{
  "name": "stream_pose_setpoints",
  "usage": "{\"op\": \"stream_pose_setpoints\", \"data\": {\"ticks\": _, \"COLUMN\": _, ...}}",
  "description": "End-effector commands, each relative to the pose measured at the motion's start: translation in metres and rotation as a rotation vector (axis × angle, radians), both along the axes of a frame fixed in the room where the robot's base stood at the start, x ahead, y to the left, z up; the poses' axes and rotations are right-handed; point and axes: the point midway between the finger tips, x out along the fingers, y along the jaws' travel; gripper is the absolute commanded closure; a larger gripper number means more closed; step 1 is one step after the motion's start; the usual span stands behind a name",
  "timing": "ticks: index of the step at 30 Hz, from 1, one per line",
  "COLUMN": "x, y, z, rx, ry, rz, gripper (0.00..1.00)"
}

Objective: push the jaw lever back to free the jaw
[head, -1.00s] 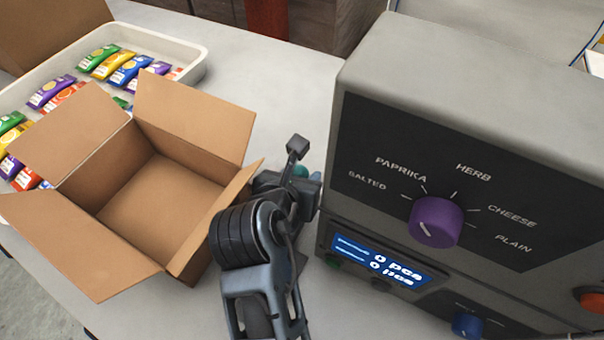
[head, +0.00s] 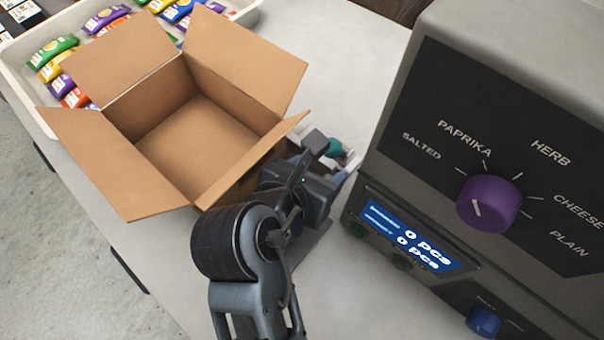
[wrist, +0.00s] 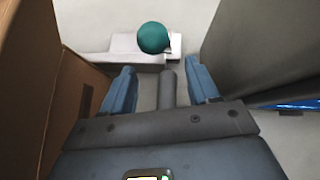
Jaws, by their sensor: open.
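A round teal knob (wrist: 154,37), which looks like the jaw lever's end, sits on a low pale grey fixture (wrist: 126,45) on the bench. In the head view the teal knob (head: 334,147) shows just beyond my gripper (head: 322,172), between the box and the machine. My arm hides much of the fixture there. In the wrist view my gripper (wrist: 163,76) is open, its two blue-grey fingers apart with nothing held. The knob is ahead of the fingertips, roughly between their lines, and looks apart from them. I cannot make out the jaw itself.
An open cardboard box (head: 155,180) stands close on the left of my gripper. A grey weigher (head: 400,215) with a purple dial (head: 488,203) stands close on the right. A white tray (head: 45,118) of colourful packets is at the back left. The gap between box and weigher is narrow.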

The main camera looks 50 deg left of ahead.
Motion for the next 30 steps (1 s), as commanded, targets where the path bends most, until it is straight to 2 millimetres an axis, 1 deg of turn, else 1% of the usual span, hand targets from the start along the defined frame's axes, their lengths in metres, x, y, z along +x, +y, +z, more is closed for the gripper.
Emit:
{"op": "stream_pose_setpoints", "data": {"ticks": 1, "x": -0.009, "y": -0.005, "z": -0.002, "rx": -0.001, "ry": 0.000, "rz": 0.001, "gripper": 0.40}}
{"op": "stream_pose_setpoints", "data": {"ticks": 3, "x": -0.022, "y": -0.009, "z": -0.001, "rx": 0.000, "ry": 0.000, "rz": 0.001, "gripper": 0.40}}
{"op": "stream_pose_setpoints", "data": {"ticks": 6, "x": -0.035, "y": -0.014, "z": -0.001, "rx": 0.000, "ry": 0.000, "rz": 0.001, "gripper": 0.40}}
{"op": "stream_pose_setpoints", "data": {"ticks": 10, "x": -0.046, "y": -0.018, "z": 0.000, "rx": 0.001, "ry": 0.000, "rz": 0.001, "gripper": 0.40}}
{"op": "stream_pose_setpoints", "data": {"ticks": 15, "x": -0.051, "y": -0.020, "z": 0.000, "rx": 0.000, "ry": 0.001, "rz": -0.001, "gripper": 0.40}}
{"op": "stream_pose_setpoints", "data": {"ticks": 30, "x": -0.050, "y": -0.020, "z": 0.000, "rx": 0.001, "ry": 0.000, "rz": -0.001, "gripper": 0.40}}
